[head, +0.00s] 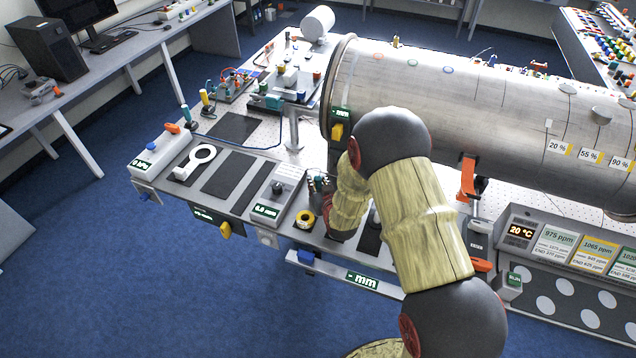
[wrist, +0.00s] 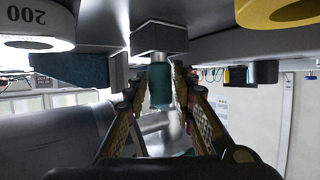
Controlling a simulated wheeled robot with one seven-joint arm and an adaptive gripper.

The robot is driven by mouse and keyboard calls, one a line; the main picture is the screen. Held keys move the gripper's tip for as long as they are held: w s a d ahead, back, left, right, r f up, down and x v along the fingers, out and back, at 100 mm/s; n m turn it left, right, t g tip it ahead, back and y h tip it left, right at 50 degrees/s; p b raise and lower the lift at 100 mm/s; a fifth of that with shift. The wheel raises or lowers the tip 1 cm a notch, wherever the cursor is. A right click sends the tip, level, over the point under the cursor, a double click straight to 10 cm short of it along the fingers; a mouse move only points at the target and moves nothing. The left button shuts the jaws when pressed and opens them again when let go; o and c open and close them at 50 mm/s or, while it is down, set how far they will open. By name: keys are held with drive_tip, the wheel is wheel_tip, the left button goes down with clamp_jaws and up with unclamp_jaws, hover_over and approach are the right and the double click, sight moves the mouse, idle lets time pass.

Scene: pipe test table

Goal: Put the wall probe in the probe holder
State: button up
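The wall probe appears to be the upright piece with a teal handle (wrist: 160,85), a pale metal collar and a dark square block (wrist: 160,38), in the upside-down wrist view. My gripper (wrist: 161,88) has one finger close on each side of the handle and looks shut on it. Whether the block touches the surface beyond it is unclear. In the head view my gripper (head: 320,190) is low over the table front, partly hidden by my arm, with teal (head: 318,184) showing there. I cannot pick out the probe holder with certainty.
A yellow ring (head: 305,218) lies just left of my gripper. A white ring marked 200 (wrist: 36,25) is on its other side. Dark mats (head: 228,174) lie farther left.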

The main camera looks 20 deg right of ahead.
drive_tip(key=shift+o, duration=1.3)
drive_tip(key=shift+r, duration=0.25)
drive_tip(key=v, duration=1.2)
drive_tip(key=s+r+g, duration=0.2)
drive_tip(key=s+r, duration=0.1)
drive_tip(key=r, duration=0.5)
drive_tip(key=s+r+g, duration=0.2)
drive_tip(key=s+r, duration=0.1)
drive_tip(key=r, duration=0.5)
drive_tip(key=s+r+g, duration=0.2)
drive_tip(key=s+r, duration=0.2)
drive_tip(key=s, duration=0.7)
drive_tip(key=s+r+g, duration=0.2)
drive_tip(key=s+r, duration=0.3)
drive_tip(key=s, duration=0.7)
drive_tip(key=shift+s+r+p, duration=0.3)
drive_tip(key=shift+p, duration=0.1)
